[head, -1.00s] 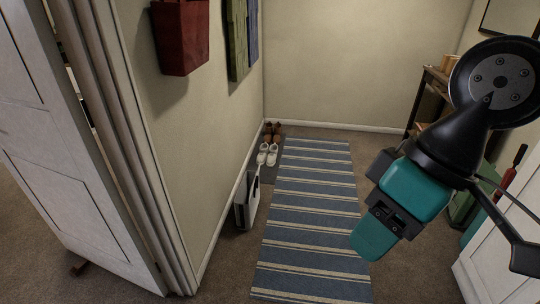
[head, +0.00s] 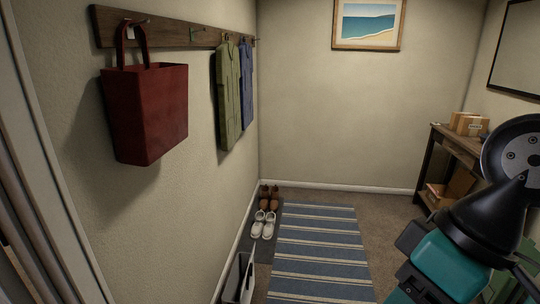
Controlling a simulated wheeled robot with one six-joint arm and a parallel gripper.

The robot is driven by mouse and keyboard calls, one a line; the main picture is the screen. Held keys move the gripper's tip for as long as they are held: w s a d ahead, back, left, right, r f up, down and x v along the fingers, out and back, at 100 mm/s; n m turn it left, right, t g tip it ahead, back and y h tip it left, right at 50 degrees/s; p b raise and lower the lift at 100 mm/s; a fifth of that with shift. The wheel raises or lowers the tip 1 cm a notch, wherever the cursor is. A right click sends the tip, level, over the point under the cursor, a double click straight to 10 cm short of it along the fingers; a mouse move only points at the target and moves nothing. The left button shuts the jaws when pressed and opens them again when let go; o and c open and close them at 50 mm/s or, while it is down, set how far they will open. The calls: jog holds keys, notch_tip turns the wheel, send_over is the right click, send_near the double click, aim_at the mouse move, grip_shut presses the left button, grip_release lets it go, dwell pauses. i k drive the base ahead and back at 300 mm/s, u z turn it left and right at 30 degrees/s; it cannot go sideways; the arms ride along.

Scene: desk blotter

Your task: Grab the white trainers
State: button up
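The white trainers (head: 263,224) stand side by side on a dark mat (head: 271,246) against the left wall, toward the far corner. A pair of brown shoes (head: 269,197) sits just behind them. My arm comes in at the lower right of the head view, well apart from the trainers and nearer to me. Its teal and black housing shows, but the fingertips of my gripper are outside the picture.
A blue striped rug (head: 318,250) covers the floor right of the mat. A grey and white bin-like object (head: 238,279) stands by the left wall, nearer than the trainers. A red bag (head: 150,115) and garments (head: 229,95) hang above. A wooden table (head: 457,150) stands right.

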aim_at(256, 228)
jog(key=z, duration=0.15)
jog(key=i, duration=2.1)
jog(key=u, duration=0.15)
jog(key=i, duration=2.45)
jog(key=u, duration=0.35)
